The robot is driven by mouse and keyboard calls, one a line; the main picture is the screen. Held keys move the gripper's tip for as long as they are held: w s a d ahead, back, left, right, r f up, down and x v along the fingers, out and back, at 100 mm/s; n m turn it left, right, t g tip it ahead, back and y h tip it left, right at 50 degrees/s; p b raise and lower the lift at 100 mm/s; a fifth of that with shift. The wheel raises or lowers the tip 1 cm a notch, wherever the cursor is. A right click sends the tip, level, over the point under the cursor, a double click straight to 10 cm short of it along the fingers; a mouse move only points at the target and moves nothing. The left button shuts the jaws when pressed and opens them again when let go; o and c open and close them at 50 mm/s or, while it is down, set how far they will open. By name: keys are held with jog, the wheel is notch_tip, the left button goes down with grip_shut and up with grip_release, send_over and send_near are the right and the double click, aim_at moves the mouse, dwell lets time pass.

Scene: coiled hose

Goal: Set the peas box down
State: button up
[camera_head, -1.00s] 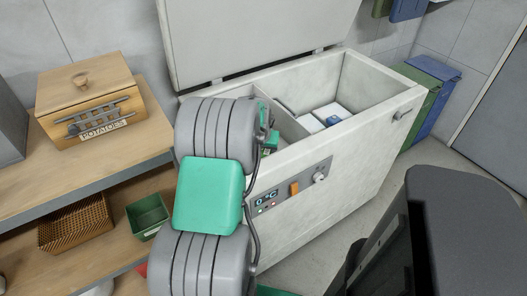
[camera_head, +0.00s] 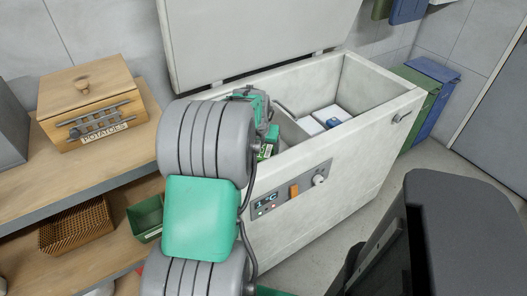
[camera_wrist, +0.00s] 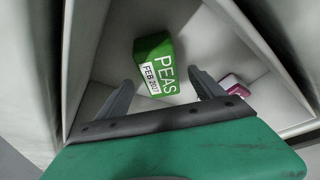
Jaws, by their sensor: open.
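The green peas box (camera_wrist: 155,62), with a white date label, lies inside the chest freezer in the wrist view. My gripper (camera_wrist: 162,82) is open, its fingers apart, with the box beyond and between the fingertips; I see no finger pressing on it. My arm hides most of that end, and the fingers do not show clearly there.
A pink and white package (camera_wrist: 236,86) lies to the right of the peas box. White and blue packages (camera_head: 328,117) lie beyond the freezer's inner divider. The raised lid (camera_head: 260,40) stands behind. A wooden shelf with a potatoes box (camera_head: 90,105) is at left.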

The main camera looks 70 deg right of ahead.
jog(key=v, duration=0.6)
jog(key=shift+r, duration=0.1)
